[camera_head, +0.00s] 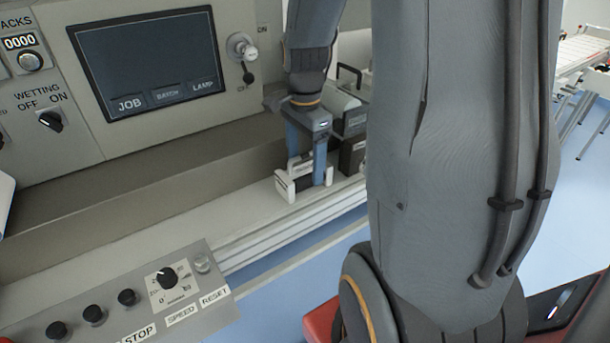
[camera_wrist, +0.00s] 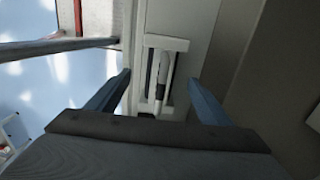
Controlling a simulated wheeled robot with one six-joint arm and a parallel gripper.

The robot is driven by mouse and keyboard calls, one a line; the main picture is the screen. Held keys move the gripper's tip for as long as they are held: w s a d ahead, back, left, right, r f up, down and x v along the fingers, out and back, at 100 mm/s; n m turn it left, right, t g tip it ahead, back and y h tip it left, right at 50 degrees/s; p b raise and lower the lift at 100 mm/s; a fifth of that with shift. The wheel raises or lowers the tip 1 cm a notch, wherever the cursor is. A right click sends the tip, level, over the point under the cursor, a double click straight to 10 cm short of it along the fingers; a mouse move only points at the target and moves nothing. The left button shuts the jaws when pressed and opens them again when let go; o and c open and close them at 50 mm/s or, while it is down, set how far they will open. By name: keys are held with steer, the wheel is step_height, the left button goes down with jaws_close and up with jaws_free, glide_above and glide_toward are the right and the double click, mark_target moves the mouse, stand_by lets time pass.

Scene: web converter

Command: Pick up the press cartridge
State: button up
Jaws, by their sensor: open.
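A small white part with crosswise end plates and a dark core, apparently the press cartridge (camera_head: 284,186), sits on the pale ledge in the head view. In the wrist view the same white part (camera_wrist: 166,43) lies lengthwise between my fingers, with a grey-and-white bar along its middle. My gripper (camera_head: 307,168) points down over it with blue fingers, one on each side. In the wrist view my gripper (camera_wrist: 160,78) is open, with a visible gap between each finger and the part. The fingers hide some of the part in the head view.
Dark and grey boxy units (camera_head: 352,153) stand close behind my gripper on the ledge. A console with a screen (camera_head: 148,62) rises behind. A control box with knobs (camera_head: 125,305) is at the front left. The ledge (camera_head: 225,215) left of the part is bare.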

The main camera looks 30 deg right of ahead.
steer(key=shift+f, duration=1.25)
steer(key=c, duration=1.5)
steer(key=shift+w, duration=0.1)
